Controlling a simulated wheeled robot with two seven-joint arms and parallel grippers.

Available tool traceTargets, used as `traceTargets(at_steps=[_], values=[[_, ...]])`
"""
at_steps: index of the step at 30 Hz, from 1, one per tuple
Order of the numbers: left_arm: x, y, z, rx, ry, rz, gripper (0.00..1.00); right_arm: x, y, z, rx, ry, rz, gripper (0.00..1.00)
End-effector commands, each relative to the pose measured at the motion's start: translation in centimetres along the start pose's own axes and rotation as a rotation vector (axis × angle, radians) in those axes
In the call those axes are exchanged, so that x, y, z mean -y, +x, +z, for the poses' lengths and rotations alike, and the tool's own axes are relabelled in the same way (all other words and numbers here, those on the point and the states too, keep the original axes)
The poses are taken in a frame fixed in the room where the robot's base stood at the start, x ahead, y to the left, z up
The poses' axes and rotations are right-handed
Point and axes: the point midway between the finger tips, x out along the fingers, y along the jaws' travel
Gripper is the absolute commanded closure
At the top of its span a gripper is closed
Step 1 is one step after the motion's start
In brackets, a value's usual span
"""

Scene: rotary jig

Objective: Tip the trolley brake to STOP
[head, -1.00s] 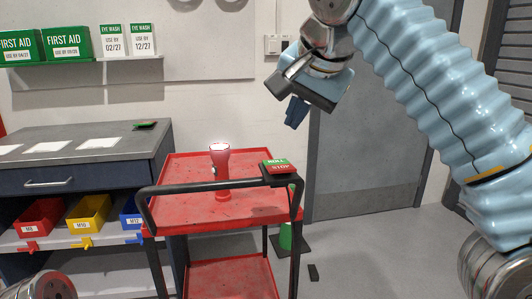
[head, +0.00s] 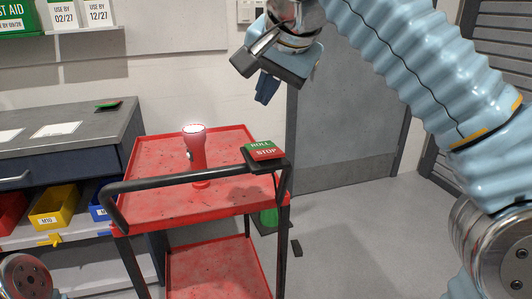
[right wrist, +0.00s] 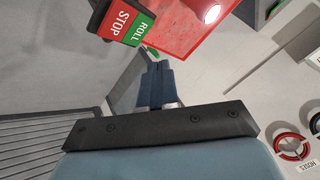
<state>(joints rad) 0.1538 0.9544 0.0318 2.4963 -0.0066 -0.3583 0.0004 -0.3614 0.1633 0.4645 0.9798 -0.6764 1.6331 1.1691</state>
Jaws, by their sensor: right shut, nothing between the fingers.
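The trolley (head: 150,204) is red with a black push handle (head: 190,177). Its brake (head: 262,150) is a small plate on the handle's right corner, with a green ROLL half and a red STOP half. In the right wrist view the brake (right wrist: 130,21) is at the top, left of the fingers. My right gripper (head: 265,88) is shut and empty, above the brake and apart from it. Its blue fingers (right wrist: 157,82) also show closed in the right wrist view. Which way the brake is tipped I cannot tell for sure. My left gripper is out of view.
A red flashlight (head: 195,152) with a lit top stands upright on the trolley's upper tray. A grey workbench (head: 75,128) with yellow and blue bins (head: 55,207) is at left. A grey door (head: 345,125) is behind.

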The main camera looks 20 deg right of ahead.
Motion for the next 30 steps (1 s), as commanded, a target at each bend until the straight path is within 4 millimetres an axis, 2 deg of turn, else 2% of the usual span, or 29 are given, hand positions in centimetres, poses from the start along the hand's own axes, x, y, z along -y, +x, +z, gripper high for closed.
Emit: traceTargets(at_steps=[4, 6, 12, 18, 30], values=[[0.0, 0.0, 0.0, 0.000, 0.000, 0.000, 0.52, -1.3, 1.5, 1.1, -0.002, 0.001, 0.005, 1.00], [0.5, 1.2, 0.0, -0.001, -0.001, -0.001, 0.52, -2.0, 2.7, 1.9, 0.000, 0.001, 0.001, 1.00], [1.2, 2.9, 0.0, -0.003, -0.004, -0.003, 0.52, -3.0, 4.3, 3.0, 0.000, 0.000, -0.001, 1.00], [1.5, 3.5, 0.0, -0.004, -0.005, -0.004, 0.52, -3.5, 4.8, 3.5, 0.000, 0.000, -0.001, 1.00], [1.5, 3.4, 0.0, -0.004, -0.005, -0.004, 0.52, -3.5, 4.8, 3.5, 0.000, 0.000, -0.001, 1.00]])
